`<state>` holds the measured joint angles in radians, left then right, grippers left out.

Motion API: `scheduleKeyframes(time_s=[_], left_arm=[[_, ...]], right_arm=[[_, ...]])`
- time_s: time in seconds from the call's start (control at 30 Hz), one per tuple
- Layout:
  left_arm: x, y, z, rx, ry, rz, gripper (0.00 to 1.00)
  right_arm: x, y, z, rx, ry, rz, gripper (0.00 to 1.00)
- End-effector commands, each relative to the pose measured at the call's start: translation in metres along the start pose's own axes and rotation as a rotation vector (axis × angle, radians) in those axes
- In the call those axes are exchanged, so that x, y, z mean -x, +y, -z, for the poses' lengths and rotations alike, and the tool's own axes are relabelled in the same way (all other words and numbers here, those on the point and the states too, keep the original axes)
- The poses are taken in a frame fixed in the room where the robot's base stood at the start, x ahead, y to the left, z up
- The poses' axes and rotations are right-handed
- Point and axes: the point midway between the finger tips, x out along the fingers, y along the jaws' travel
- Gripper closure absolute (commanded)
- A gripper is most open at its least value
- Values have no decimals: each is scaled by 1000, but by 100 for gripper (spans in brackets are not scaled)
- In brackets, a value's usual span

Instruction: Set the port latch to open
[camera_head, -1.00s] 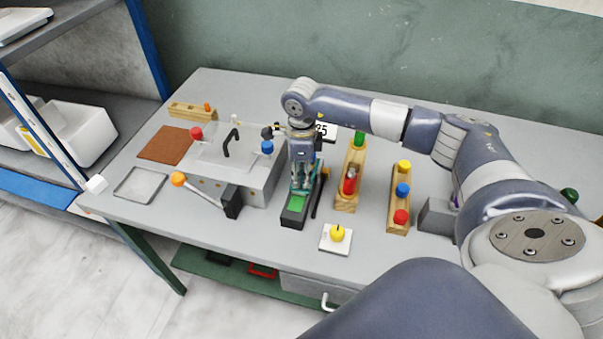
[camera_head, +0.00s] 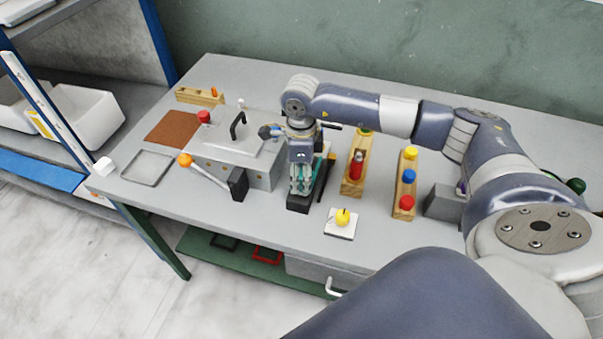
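The grey press box (camera_head: 262,175) stands left of the middle of the table, with a black handle (camera_head: 237,125) on its lid. It has a red knob (camera_head: 204,117) at its back left and an orange-tipped lever (camera_head: 185,160) on a black block (camera_head: 238,184) at its front. I cannot tell which part is the port latch. My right gripper (camera_head: 302,190) points down just right of the box, over a black holder (camera_head: 299,205). It hides most of the holder, and whether its fingers are open or shut is unclear. My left gripper is not in view.
Wooden racks with coloured pegs (camera_head: 404,190) stand to the right. A yellow knob on a white plate (camera_head: 340,232) sits in front. A brown mat (camera_head: 172,130) and a grey tray (camera_head: 147,181) lie on the left.

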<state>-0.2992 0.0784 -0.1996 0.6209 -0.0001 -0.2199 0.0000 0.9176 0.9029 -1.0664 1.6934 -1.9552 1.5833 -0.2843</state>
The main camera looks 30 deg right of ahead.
Motion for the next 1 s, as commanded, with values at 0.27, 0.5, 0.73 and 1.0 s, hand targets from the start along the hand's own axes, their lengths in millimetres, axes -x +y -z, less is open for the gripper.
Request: scheduleKeyframes(time_s=[0.27, 0.5, 0.73, 1.0], left_arm=[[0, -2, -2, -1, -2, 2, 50], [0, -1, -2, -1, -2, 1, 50], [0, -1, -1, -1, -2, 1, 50], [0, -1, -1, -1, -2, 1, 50]], right_arm=[[14, -2, 0, -2, -2, 4, 57], [64, -1, -1, 1, -3, 6, 57], [105, 0, -1, 0, -2, 4, 57], [121, 1, 0, 1, 1, 1, 57]])
